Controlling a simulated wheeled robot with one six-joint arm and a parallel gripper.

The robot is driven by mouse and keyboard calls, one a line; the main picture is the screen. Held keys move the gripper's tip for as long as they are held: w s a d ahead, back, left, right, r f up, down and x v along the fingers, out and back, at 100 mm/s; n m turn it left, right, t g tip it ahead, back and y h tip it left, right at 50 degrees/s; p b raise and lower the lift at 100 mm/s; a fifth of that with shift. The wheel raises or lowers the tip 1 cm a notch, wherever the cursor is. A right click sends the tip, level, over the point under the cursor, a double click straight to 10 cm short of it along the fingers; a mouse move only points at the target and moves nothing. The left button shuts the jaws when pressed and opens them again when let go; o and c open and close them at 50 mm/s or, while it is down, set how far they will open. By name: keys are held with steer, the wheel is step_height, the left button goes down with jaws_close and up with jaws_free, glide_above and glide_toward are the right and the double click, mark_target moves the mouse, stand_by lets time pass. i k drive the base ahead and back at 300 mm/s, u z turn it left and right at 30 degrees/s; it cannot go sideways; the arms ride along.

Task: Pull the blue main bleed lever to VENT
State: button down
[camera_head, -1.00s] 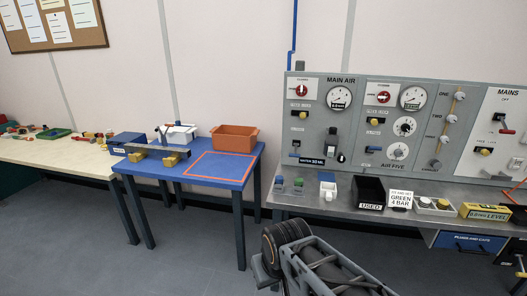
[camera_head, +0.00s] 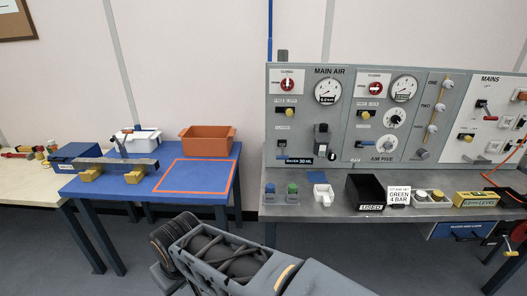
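The MAIN AIR panel (camera_head: 306,110) stands at the back of the grey bench. A small lever with a dark blue handle (camera_head: 281,157) sits at its lower left, under a small label, and looks like the bleed lever. Its lettering and exact position are too small to read. A label reading WATER 30 ML is just right of it. A red-knobbed valve (camera_head: 287,86) and a round gauge (camera_head: 327,91) are above. My arm crosses the bottom middle, well in front of the bench; my gripper does not show.
A blue table (camera_head: 140,190) with an orange bin (camera_head: 206,141) stands left. Floor shows between my arm and the tables.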

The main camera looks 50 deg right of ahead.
mark_target(282, 157)
steer(key=z, duration=0.4)
steer(key=i, duration=0.8)
steer(key=z, duration=0.8)
steer(key=i, duration=0.3)
steer(key=z, duration=0.3)
